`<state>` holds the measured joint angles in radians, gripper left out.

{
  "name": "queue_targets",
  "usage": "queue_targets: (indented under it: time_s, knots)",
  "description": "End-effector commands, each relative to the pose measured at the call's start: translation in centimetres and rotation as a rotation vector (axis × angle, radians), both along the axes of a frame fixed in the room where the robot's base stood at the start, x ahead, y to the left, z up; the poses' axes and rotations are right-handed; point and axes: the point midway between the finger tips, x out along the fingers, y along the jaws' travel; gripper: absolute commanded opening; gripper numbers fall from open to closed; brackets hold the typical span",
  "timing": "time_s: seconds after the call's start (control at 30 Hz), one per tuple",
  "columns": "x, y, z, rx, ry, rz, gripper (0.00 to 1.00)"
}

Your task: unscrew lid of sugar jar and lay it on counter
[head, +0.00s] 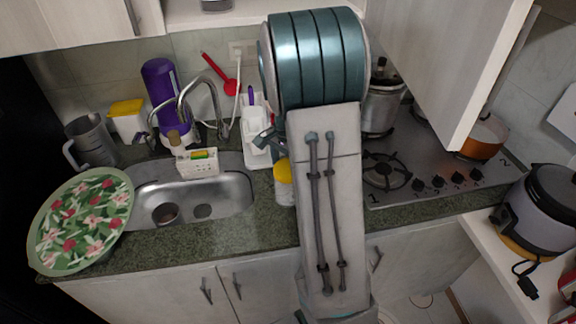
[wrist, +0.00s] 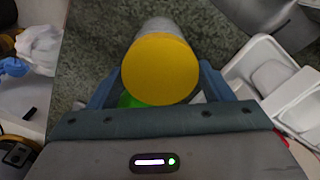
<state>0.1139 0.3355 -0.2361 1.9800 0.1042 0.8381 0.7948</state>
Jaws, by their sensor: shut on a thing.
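The sugar jar (head: 284,193) stands on the counter right of the sink, partly hidden behind my arm. Its round yellow lid (head: 282,171) sits on top. In the wrist view the lid (wrist: 160,69) faces the camera, and the pale jar body (wrist: 168,27) shows beyond its far edge. My gripper (wrist: 160,82) has its two blue fingers on either side of the lid and is shut on it. In the head view my arm hides most of the gripper. The green speckled counter (head: 230,235) runs in front of the sink.
A white dish rack (head: 257,130) stands behind the jar. The sink (head: 235,190) is to the left, the gas hob (head: 430,160) to the right. A floral plate (head: 80,220) lies at the counter's left end. A narrow counter strip in front of the sink is clear.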

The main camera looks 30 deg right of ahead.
Motion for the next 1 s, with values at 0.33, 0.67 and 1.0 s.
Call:
queue_targets:
  time_s: [0.33,0.67,1.0]
  knots:
    - [-0.02,-0.09,-0.11,-0.001,-0.002,0.417,0.49]
    - [-0.04,-0.05,0.12,0.000,-0.002,0.626,0.49]
    - [-0.03,-0.06,0.05,-0.001,-0.002,0.686,0.49]
